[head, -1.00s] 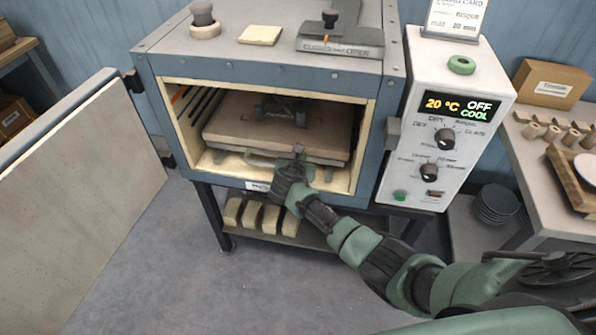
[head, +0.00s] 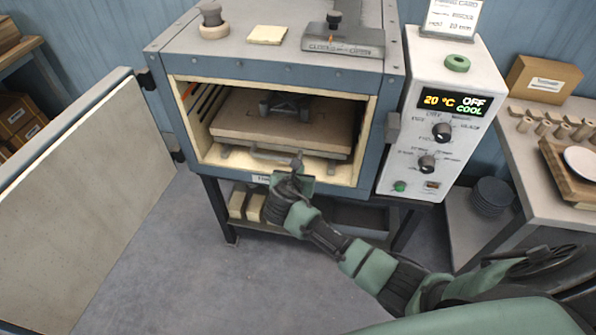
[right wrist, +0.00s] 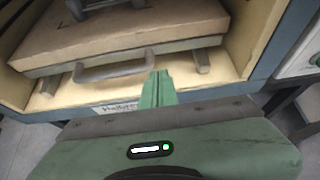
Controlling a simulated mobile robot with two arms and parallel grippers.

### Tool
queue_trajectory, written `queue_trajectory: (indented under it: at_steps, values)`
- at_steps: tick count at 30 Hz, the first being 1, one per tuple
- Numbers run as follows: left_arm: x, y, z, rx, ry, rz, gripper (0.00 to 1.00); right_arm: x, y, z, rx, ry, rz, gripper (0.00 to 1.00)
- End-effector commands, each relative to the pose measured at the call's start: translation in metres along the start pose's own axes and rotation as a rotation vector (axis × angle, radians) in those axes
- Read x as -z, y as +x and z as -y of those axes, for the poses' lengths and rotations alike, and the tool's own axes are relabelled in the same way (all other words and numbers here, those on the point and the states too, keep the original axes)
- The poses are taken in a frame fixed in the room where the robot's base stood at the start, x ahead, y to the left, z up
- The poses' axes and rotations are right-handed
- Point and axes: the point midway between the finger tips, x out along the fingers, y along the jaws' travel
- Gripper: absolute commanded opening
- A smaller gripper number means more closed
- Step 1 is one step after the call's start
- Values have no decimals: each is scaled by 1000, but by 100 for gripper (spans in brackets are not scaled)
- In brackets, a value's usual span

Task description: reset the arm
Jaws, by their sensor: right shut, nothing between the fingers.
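My right gripper (head: 298,164) is in front of the lower edge of the open dryer (head: 290,60), near the chamber opening. In the right wrist view its fingers (right wrist: 157,88) are closed together with nothing between them, just short of the tray handle (right wrist: 113,69) and apart from it. The thick tan slab (head: 240,122) lies on a tray inside the chamber, with a dark bracket-like object (head: 285,103) on top. The tray's grey handle (head: 275,157) faces out. My left gripper does not show in any view.
The dryer door (head: 85,190) stands open at the left. The control panel (head: 440,125) at the right reads 20 °C, OFF, COOL. A side table (head: 545,150) holds a box, pegs and a wooden tray. The floor in front (head: 190,270) is clear.

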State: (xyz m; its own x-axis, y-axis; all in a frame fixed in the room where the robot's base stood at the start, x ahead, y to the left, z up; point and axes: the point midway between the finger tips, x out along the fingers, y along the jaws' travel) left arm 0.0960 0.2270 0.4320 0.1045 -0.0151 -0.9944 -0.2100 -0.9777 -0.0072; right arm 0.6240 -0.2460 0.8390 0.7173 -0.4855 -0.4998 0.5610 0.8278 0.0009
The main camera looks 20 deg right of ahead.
Motion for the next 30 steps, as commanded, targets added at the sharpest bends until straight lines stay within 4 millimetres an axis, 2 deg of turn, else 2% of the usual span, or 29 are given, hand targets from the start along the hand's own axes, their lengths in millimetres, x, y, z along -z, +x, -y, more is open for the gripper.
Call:
queue_trajectory:
  at_steps: [4,10,14,17,20,21,23,24,26,27,30]
  values:
    - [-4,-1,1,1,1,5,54,0,-14,0,0,0,0,0]
    - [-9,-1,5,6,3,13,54,1,-17,1,1,1,-2,0]
    - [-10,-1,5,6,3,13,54,24,-11,5,-2,49,-44,0]
    - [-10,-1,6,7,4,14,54,74,-1,17,0,166,-136,0]
    - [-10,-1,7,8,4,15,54,144,6,37,23,351,-264,0]
    - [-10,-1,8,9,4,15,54,175,6,46,40,437,-318,0]
    - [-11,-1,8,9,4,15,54,218,3,62,77,568,-394,0]
    - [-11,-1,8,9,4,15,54,248,0,73,110,658,-442,0]
    - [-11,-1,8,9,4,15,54,290,-8,91,167,797,-508,0]
    - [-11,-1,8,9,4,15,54,317,-15,104,213,891,-548,0]
    - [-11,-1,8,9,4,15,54,383,-38,138,348,1134,-628,0]
